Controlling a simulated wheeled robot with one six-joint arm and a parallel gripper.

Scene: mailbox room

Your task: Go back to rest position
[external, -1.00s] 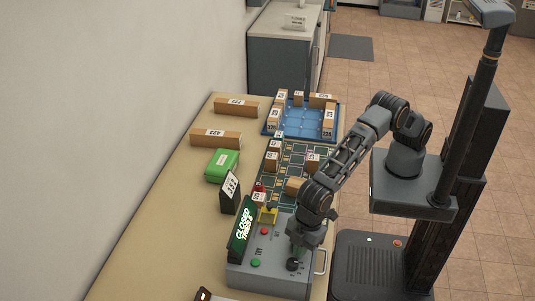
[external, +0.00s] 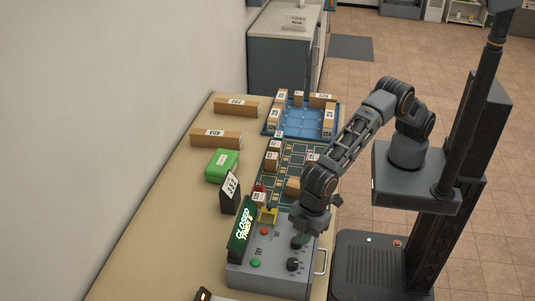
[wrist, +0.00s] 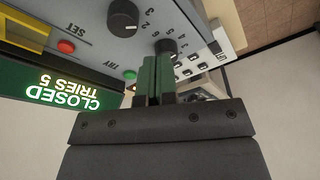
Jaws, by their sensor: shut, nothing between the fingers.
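My gripper (external: 303,233) is shut and empty over the grey control box (external: 268,278). Its green-padded fingers (wrist: 157,70) are together in the wrist view, pointing at the panel. One black knob (wrist: 165,46) shows just beyond the fingertips, and I cannot tell whether they touch it.
Behind are a board (external: 300,148), a blue tray (external: 265,131) with boxes, and a green box (external: 222,165). Floor is free at right.

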